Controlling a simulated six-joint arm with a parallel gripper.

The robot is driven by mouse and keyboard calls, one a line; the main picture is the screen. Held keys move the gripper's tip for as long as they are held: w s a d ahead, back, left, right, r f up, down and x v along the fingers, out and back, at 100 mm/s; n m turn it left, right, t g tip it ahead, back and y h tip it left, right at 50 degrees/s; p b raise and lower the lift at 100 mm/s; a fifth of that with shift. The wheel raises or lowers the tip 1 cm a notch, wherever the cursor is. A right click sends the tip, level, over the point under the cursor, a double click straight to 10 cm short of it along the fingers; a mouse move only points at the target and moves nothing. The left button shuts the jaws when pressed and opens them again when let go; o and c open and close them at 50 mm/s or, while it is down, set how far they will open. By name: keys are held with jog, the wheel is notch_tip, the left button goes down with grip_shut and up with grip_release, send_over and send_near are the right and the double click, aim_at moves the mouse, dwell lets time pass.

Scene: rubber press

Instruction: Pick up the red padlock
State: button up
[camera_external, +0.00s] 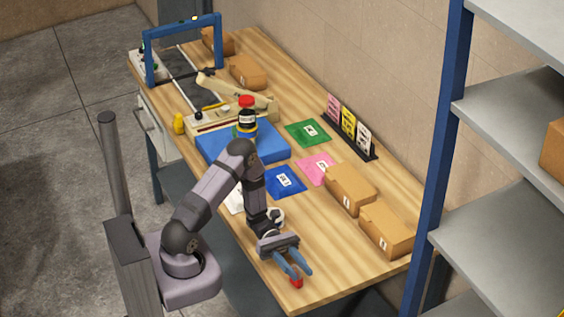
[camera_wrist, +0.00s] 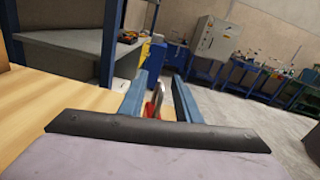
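The red padlock (camera_external: 297,282) is at the front end of the wooden table, close to its edge. My gripper (camera_external: 301,276) is low over that end, with its blue fingers spread apart and the padlock at the tips. In the wrist view, the red body of the padlock (camera_wrist: 154,106) and a grey shackle show between the two fingers of my gripper (camera_wrist: 160,88). The fingers look open, with no clear grip on the padlock. The lower part of the padlock is hidden behind the dark gripper bar in the wrist view.
Two cardboard boxes (camera_external: 386,229) stand right of my gripper. Blue (camera_external: 285,182), pink (camera_external: 316,167) and green (camera_external: 307,132) sheets lie farther back. A bottle (camera_external: 246,120) stands near a blue mat (camera_external: 215,146). A shelf rack (camera_external: 437,150) rises at right.

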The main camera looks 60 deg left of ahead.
jog(key=shift+d, duration=1)
grip_shut()
jog(key=shift+r, duration=0.2)
notch_tip(320, 180, up, 10)
jog(key=shift+f+b, duration=0.15)
jog(key=shift+b, duration=0.3)
